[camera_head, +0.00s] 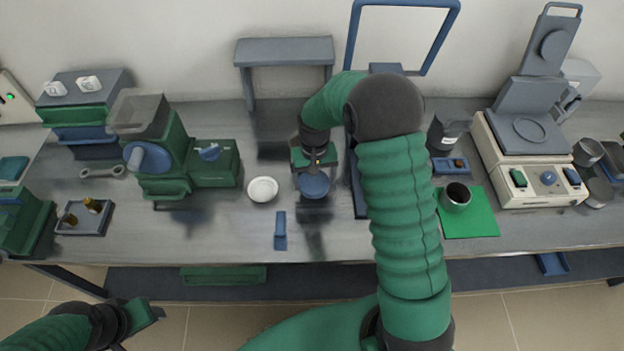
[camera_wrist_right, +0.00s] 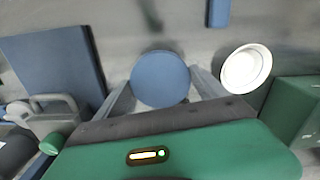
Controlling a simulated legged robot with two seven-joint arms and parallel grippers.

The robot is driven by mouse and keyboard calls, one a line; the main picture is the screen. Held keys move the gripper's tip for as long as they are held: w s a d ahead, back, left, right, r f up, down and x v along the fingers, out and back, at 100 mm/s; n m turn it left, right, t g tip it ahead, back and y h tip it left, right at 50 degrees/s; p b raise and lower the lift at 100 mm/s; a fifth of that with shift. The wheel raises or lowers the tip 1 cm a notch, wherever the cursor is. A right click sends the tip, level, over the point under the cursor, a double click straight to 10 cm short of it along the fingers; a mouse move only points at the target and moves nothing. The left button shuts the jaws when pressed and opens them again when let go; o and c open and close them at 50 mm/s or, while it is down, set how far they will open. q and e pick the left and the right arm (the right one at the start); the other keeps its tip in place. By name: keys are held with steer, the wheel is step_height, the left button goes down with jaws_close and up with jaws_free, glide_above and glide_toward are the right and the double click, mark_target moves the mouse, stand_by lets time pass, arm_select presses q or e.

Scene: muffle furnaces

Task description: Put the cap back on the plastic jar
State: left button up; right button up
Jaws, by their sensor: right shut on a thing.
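My right gripper (camera_head: 314,170) is shut on a round blue cap (camera_head: 314,185), above the middle of the bench. In the right wrist view the cap (camera_wrist_right: 160,79) sits flat-face up between the two fingers, and what lies under it is hidden. A round white open-topped piece (camera_head: 262,189), which looks like the plastic jar, stands on the bench just left of the cap. In the wrist view this white piece (camera_wrist_right: 246,67) is to the right, apart from the fingers. My left gripper (camera_head: 146,314) is low at the left, off the bench; its jaws are unclear.
A blue strip (camera_head: 280,231) lies at the bench front. A green machine (camera_head: 165,160) stands to the left. A dark cup (camera_head: 456,196) on a green mat (camera_head: 482,221) and a cream device (camera_head: 535,184) stand to the right. The front-middle bench is mostly clear.

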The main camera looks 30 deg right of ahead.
steer(key=s+a, duration=0.1)
steer(key=s, duration=0.3)
steer(key=s+r, duration=0.1)
steer(key=s, duration=0.4)
steer(key=s+a, duration=0.1)
steer(key=s, duration=0.4)
steer(key=shift+s+a+r+b, duration=0.1)
steer(key=shift+a+r+b, duration=0.05)
steer(key=shift+a+b, duration=0.2)
steer(key=w+a+n, duration=0.1)
steer(key=w+a, duration=0.1)
steer(key=w+a+n, duration=0.1)
steer(key=w+a, duration=0.2)
steer(key=w+a+r+n, duration=0.1)
steer(key=w+a+n, duration=0.1)
steer(key=w+a, duration=0.1)
steer(key=shift+w+a, duration=0.1)
steer(key=shift+a, duration=0.15)
steer(key=shift+r, duration=0.15)
